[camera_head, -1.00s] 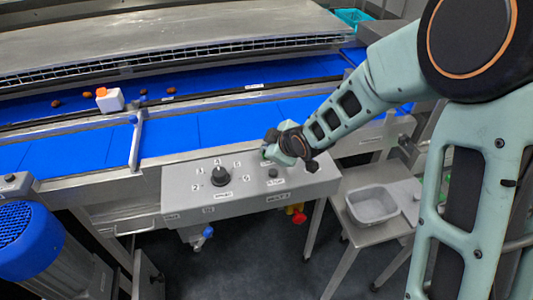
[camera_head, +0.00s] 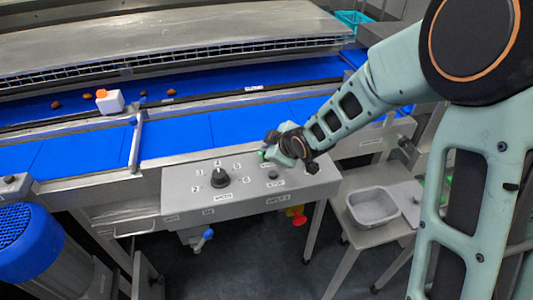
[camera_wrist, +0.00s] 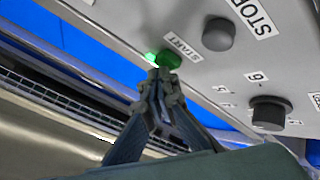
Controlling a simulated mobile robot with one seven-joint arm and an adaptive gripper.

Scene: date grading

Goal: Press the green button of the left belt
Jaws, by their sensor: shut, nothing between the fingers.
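The green button (camera_wrist: 171,58) sits on the grey control panel beside a label reading START. My gripper (camera_wrist: 158,74) is shut and empty. Its fingertips are right at the near edge of the button in the wrist view; I cannot tell whether they touch it. In the head view my gripper (camera_head: 268,146) is over the panel's upper right part.
A dark STOP button (camera_wrist: 218,34) and a black numbered knob (camera_head: 220,178) are on the same panel (camera_head: 245,192). Behind it runs a blue belt (camera_head: 190,133). A white box (camera_head: 110,103) and several dates lie farther back. A grey tub (camera_head: 372,207) stands at right.

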